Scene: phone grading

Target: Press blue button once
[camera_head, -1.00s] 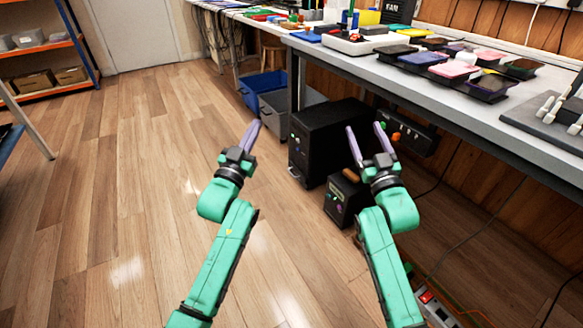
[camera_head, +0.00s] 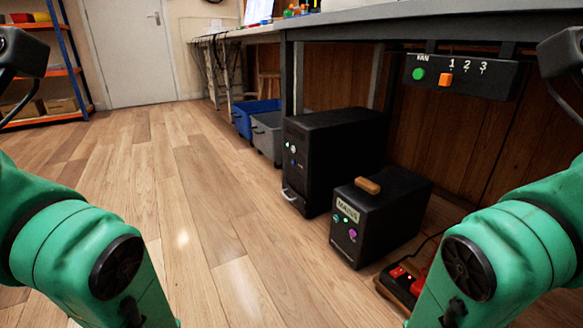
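Under the bench stands a tall black box (camera_head: 330,155). Its front has a pale button (camera_head: 291,146) and a small bluish spot (camera_head: 293,162) below it, too small to tell if it is a blue button. A smaller black box (camera_head: 385,215) stands to its right, with a label, small green-blue round parts (camera_head: 345,219) and a purple knob (camera_head: 352,234). A black panel (camera_head: 490,78) under the bench edge has a green button and an orange square switch. My arms show at both sides, but neither gripper's fingers are in view.
The grey bench (camera_head: 420,14) runs overhead across the right. A red-switched power strip (camera_head: 400,277) lies on the floor by my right arm. Blue and grey bins (camera_head: 262,105) stand farther back. The wooden floor (camera_head: 180,190) at centre left is clear.

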